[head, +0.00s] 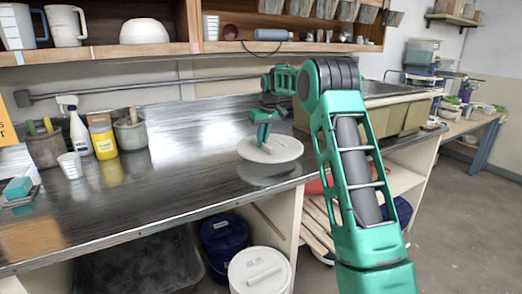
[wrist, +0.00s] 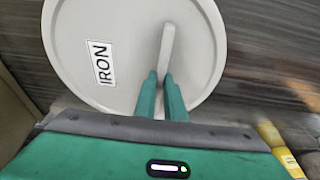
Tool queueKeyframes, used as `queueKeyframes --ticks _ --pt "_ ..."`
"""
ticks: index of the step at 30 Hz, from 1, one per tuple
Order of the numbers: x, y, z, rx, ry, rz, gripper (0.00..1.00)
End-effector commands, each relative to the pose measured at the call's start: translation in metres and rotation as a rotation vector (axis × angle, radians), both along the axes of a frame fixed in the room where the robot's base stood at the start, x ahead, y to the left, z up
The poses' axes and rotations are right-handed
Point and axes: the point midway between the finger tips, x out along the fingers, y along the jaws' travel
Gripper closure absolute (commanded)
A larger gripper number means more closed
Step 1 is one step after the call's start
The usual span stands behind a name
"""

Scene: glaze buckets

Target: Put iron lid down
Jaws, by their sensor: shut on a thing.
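The iron lid (head: 285,152) is a round, off-white disc with a bar handle. In the wrist view the lid (wrist: 130,75) fills the upper left, and its label reads IRON. My gripper (head: 264,140) is shut on the handle from above, and the wrist view shows the two green fingers (wrist: 162,92) on either side of the handle's near end. The lid is roughly level over the metal counter (head: 130,205), near its front edge. A reflection shows below it, and it appears slightly above the surface.
A white-lidded bucket (head: 259,274) and a dark blue bucket (head: 223,238) stand under the counter. A spray bottle (head: 78,132), yellow container (head: 103,138) and pots of tools are at the back left. A sink (head: 375,92) lies right. The counter's middle is clear.

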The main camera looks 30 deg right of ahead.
Motion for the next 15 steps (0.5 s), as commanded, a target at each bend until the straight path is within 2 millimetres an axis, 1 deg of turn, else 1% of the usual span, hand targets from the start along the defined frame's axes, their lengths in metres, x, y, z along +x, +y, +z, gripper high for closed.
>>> queueKeyframes --ticks 3,6,8,15 --pt "-0.001 0.0 -0.017 0.0 0.003 -0.001 1.0" --pt "-0.001 0.0 -0.029 0.0 0.002 -0.001 1.0" --pt "-0.001 0.0 -0.032 -0.001 0.0 -0.001 1.0" --pt "0.0 0.0 -0.032 0.0 0.0 0.0 1.0"
